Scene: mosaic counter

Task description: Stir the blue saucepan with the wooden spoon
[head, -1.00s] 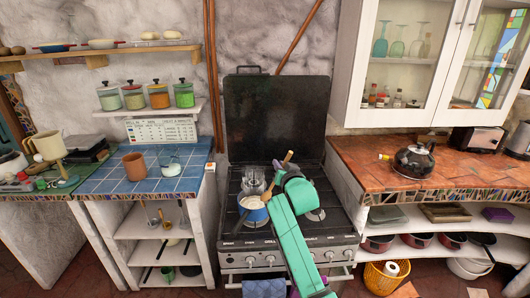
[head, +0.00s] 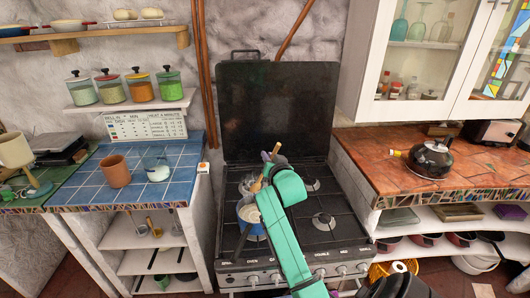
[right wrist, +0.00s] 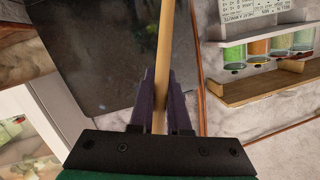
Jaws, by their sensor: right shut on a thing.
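The blue saucepan (head: 243,227) stands on the front left of the stove, with pale contents and a dark handle toward the front. My right gripper (head: 270,168) is above and just behind the pan, shut on the wooden spoon (head: 257,186). The spoon is tilted, its lower end reaching down toward the pan. Whether its tip is in the contents is hard to tell. In the right wrist view the spoon's shaft (right wrist: 164,55) runs between both fingers (right wrist: 162,110). My left gripper is not in view.
The black stove (head: 325,238) has free burners on the right, and its raised lid (head: 280,110) stands behind. A glassy pot-like item (head: 247,185) sits behind the pan. A blue-tiled counter (head: 90,190) with a mug (head: 116,171) is left; a kettle (head: 432,158) stands on the right counter.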

